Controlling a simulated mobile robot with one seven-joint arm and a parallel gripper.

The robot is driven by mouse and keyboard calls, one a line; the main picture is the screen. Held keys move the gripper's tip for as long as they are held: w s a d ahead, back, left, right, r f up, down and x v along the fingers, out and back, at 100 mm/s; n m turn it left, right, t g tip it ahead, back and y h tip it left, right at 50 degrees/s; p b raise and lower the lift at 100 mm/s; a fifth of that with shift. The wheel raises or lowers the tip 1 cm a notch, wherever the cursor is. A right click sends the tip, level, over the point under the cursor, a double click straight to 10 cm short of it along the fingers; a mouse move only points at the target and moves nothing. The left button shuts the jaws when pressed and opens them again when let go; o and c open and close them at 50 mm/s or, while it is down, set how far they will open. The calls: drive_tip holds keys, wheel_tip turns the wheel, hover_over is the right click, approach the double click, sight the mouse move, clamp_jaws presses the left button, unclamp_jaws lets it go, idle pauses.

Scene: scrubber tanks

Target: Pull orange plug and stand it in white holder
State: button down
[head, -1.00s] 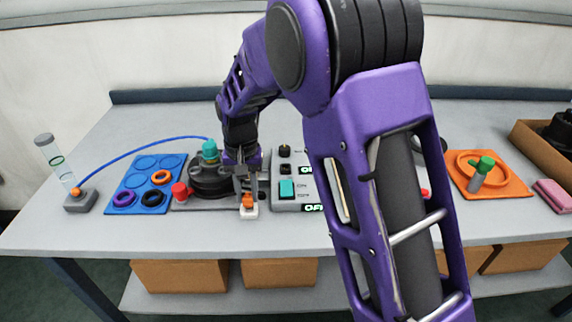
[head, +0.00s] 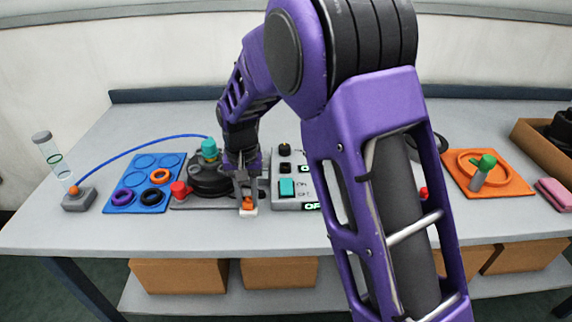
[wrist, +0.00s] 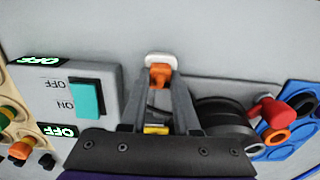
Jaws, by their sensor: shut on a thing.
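The orange plug (head: 248,203) is between the fingertips of my gripper (head: 247,196), which is shut on it. In the wrist view the plug (wrist: 160,74) shows at the tips of the two fingers. The white holder (head: 249,212) is at the front of the bench; in the wrist view it (wrist: 160,60) shows right at the plug's far end. The plug is at the holder, seemingly upright, but the fingers hide how deep it sits.
A black round tank with a teal cap (head: 209,149) and red knob (head: 180,190) stands left of my gripper. A grey switch panel (head: 301,182) is close on the right. A blue ring tray (head: 137,170) lies farther left. The bench front is clear.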

drive_tip(key=shift+f, duration=0.1)
drive_tip(key=shift+c, duration=0.4)
unclamp_jaws()
idle(0.4)
wheel_tip(320, 180, up, 9)
drive_tip(key=p, duration=0.6)
drive_tip(key=shift+f, duration=0.2)
